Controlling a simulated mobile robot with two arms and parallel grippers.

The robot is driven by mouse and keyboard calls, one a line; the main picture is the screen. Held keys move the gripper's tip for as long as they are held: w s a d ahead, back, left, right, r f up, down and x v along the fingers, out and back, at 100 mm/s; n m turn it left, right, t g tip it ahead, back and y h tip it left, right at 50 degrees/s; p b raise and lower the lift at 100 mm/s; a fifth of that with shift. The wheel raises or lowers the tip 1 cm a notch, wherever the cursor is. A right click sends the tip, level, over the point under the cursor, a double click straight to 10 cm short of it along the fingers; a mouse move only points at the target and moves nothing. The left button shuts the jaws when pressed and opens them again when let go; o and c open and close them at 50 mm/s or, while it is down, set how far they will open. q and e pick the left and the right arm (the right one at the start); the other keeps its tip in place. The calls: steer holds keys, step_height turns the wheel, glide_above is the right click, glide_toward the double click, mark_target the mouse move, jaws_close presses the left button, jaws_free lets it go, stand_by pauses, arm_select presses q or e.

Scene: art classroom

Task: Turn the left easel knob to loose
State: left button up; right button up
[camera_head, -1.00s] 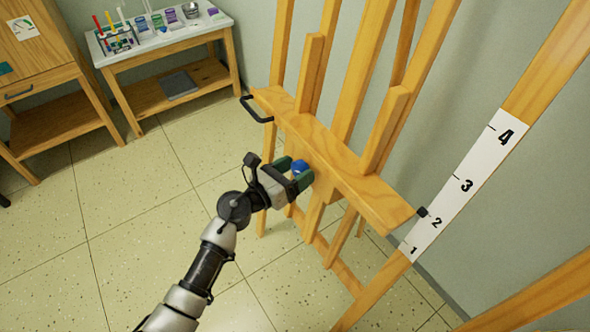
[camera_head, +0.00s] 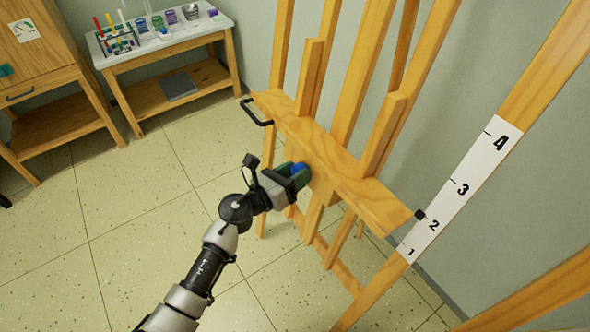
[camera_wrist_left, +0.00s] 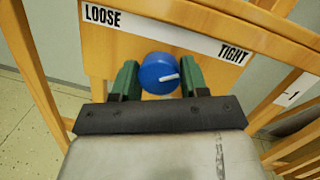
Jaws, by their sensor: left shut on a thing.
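The blue easel knob (camera_wrist_left: 158,73) is on the front of the wooden easel (camera_head: 345,172); a little of the knob (camera_head: 298,168) shows in the head view. Its white mark points right and slightly up, on the TIGHT side. A white strip (camera_wrist_left: 165,32) above it reads LOOSE at the left and TIGHT at the right. My left gripper (camera_head: 296,174) is shut on the knob, with one green finger at each side in the left wrist view (camera_wrist_left: 160,82). My right gripper is not in view.
A black handle (camera_head: 257,112) sticks out at the easel's left end. A white numbered scale (camera_head: 462,188) is on a wooden post at the right, with a dark pointer (camera_head: 420,215) beside it. A table (camera_head: 165,48) with art supplies stands at the back left. The tiled floor at left is clear.

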arm_select(q)
steer(key=n+y+p, duration=0.1)
steer(key=n+p, duration=0.3)
steer(key=n+y+p, duration=0.1)
steer(key=n+p, duration=0.8)
steer(key=p, duration=0.1)
steer(key=shift+r+n+g+y, duration=0.3)
steer(key=shift+r+n+y, duration=0.05)
steer(key=shift+n+y, duration=0.05)
steer(key=n+g+p, duration=0.1)
steer(key=n+p, duration=0.3)
steer(key=n, duration=0.1)
steer(key=shift+w+a, duration=0.1)
steer(key=shift+f+n+g+p, duration=0.2)
steer(key=shift+n+g+p, duration=0.3)
steer(key=shift+n+p, duration=1)
steer(key=shift+n+b, duration=0.35)
steer(key=shift+n, duration=0.15)
steer(key=o, duration=0.9)
